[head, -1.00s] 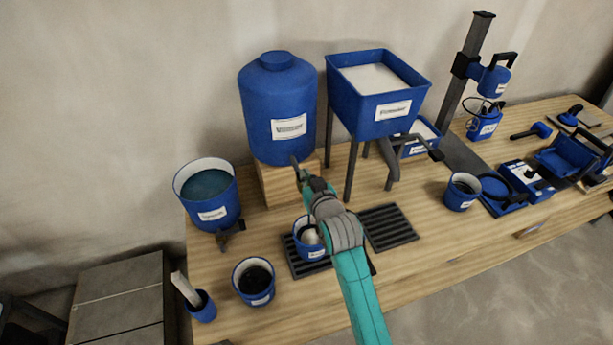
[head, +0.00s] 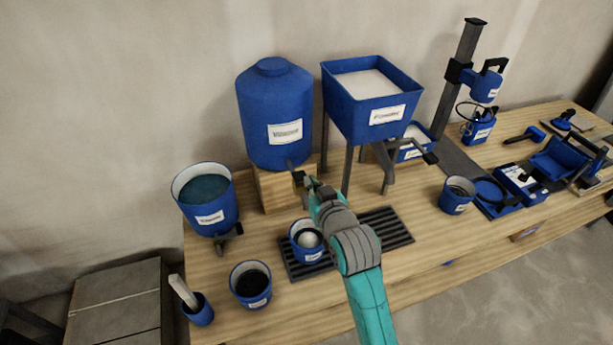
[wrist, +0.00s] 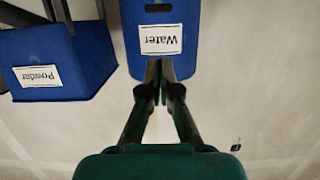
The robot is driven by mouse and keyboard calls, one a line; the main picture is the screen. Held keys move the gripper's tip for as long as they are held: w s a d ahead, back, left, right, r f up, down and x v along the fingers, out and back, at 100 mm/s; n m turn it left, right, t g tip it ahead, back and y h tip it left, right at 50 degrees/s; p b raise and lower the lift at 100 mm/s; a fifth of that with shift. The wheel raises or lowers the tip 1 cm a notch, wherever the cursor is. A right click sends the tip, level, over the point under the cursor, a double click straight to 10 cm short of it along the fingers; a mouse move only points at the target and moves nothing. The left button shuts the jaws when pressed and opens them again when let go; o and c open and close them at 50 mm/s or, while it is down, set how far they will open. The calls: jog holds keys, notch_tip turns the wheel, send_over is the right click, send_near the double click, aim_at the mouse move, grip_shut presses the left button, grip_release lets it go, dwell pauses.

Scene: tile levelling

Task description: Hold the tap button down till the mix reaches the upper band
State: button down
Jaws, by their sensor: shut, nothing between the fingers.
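The blue water tank (head: 272,112) stands on a wooden block (head: 268,192) at the back of the bench. My gripper (head: 293,165) is shut and empty, its fingertips at the tank's lower front in the head view. In the wrist view the closed fingertips (wrist: 160,66) overlap the tank (wrist: 160,12) by its upside-down Water label (wrist: 161,39); contact cannot be told. The tap and its button are not clearly seen behind my gripper. A blue cup (head: 312,256) stands upright on the grate below, with a pale grey rounded mass inside. Its level bands cannot be made out.
The powder hopper (head: 370,115) on dark legs stands close right of my gripper. A dark grate (head: 385,230) extends right of the cup. A blue bucket of bluish liquid (head: 206,200) and a cup of dark content (head: 251,285) are left. Tools crowd the right end.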

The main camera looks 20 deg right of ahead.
jog(key=shift+v, duration=1.15)
jog(key=shift+f, duration=0.1)
jog(key=s+f, duration=0.6)
jog(key=s, duration=0.4)
jog(key=s+f, duration=0.7)
jog(key=s, duration=0.4)
jog(key=f+v, duration=0.2)
jog(key=v, duration=2.1)
jog(key=shift+s+f, duration=0.15)
jog(key=shift+s, duration=0.35)
